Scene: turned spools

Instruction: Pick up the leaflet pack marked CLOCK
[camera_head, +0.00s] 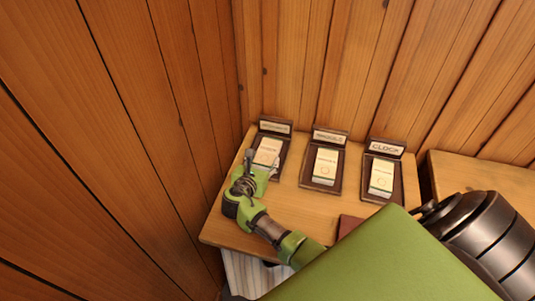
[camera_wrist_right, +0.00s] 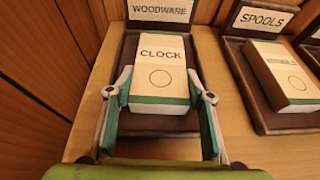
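The leaflet pack marked CLOCK (camera_wrist_right: 160,60) is cream with a green-and-white lower edge and a circle on its front. It rests in the dark holder labelled WOODWARE (camera_wrist_right: 190,118) and also shows in the head view (camera_head: 267,152), in the leftmost holder. My right gripper (camera_wrist_right: 159,74) is open, one finger on each side of the pack's lower part; I cannot tell if they touch it. In the head view the right gripper (camera_head: 260,172) is at the table's left side, in front of that holder. My left gripper is not in view.
The middle holder, labelled SPOOLS (camera_wrist_right: 263,19), bears another pack (camera_wrist_right: 283,75). The right holder, labelled CLOCK (camera_head: 386,148), bears a further pack (camera_head: 382,176). A dark red flat thing (camera_head: 348,226) lies at the wooden table's (camera_head: 300,212) front. Plank walls stand behind and left.

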